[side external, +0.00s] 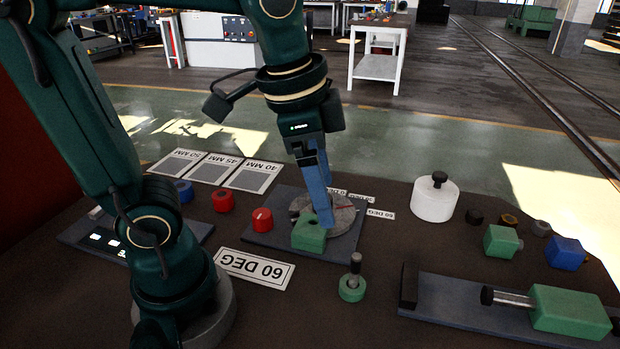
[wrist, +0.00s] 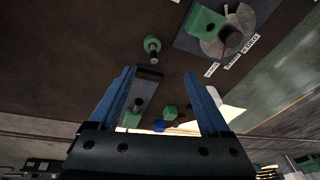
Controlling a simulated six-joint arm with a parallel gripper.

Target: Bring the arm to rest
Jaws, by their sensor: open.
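My gripper (side external: 322,212), with blue fingers, points down in the middle of the side external view. In the wrist view its two fingers (wrist: 160,76) stand wide apart with nothing held between them. The wrist view shows this green block (wrist: 204,22) and dial (wrist: 238,38) off to the upper right, clear of the fingers. The dial sits on a dark plate (side external: 262,238).
A green piece with an upright pin (side external: 351,290), a long fixture (side external: 450,300) with a green block, a white cylinder (side external: 434,200), a blue block (side external: 565,253) and red pieces (side external: 262,220) crowd the table. A "60 DEG" card (side external: 254,269) lies flat. The air above looks free.

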